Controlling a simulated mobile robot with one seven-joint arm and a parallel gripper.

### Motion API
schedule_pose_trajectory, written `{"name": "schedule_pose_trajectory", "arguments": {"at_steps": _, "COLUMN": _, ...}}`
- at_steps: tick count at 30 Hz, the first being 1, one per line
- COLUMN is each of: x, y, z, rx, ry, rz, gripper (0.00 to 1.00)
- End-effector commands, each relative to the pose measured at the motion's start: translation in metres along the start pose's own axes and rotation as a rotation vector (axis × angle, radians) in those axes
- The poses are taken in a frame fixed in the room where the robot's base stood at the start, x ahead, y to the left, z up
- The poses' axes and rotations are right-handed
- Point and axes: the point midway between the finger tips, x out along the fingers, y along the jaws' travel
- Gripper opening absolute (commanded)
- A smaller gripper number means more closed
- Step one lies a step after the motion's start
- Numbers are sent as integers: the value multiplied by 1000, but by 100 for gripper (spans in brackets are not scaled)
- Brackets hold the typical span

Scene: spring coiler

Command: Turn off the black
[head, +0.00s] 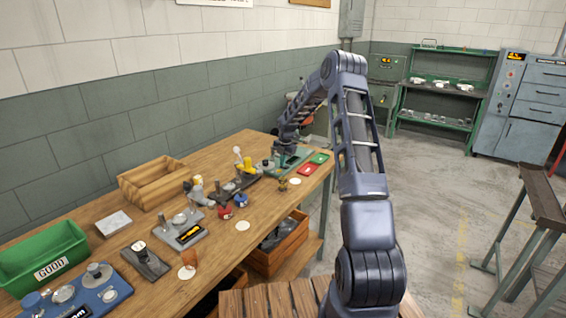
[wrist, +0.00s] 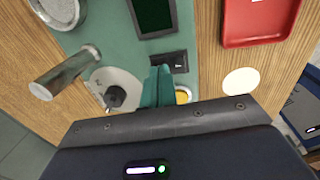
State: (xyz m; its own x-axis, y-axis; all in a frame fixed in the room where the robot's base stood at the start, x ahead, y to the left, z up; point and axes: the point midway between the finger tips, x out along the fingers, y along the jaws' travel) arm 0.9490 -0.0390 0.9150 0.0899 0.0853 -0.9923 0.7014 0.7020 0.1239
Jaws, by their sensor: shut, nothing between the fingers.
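The wrist view shows a teal panel (wrist: 118,40) on the wooden bench. A small black rocker switch (wrist: 172,61) with a light mark sits on it, just below a dark screen (wrist: 153,15). A black knob (wrist: 116,96) stands on a grey disc to the left. My gripper (wrist: 160,72) is shut and empty, its teal fingertips right beside the rocker switch and partly over its left end; I cannot tell whether they touch it. In the head view my gripper (head: 282,153) is over the teal panel (head: 298,155) at the bench's far end.
A silver lever (wrist: 66,73) sticks out left of the knob. A yellow button (wrist: 183,95) is partly hidden behind my fingers. A red tray (wrist: 258,20) and a white disc (wrist: 240,81) lie to the right.

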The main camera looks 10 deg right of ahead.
Motion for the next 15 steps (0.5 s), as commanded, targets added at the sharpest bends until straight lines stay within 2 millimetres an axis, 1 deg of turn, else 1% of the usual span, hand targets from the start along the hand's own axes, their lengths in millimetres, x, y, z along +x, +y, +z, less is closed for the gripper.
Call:
{"name": "schedule_pose_trajectory", "arguments": {"at_steps": 2, "x": 3, "y": -4, "z": 0, "rx": 1, "ry": 3, "rz": -4, "gripper": 0}}
{"name": "schedule_pose_trajectory", "arguments": {"at_steps": 9, "x": 0, "y": -13, "z": 0, "rx": 3, "ry": 4, "rz": -6, "gripper": 0}}
{"name": "schedule_pose_trajectory", "arguments": {"at_steps": 15, "x": -2, "y": -18, "z": 0, "rx": 2, "ry": 4, "rz": -5, "gripper": 0}}
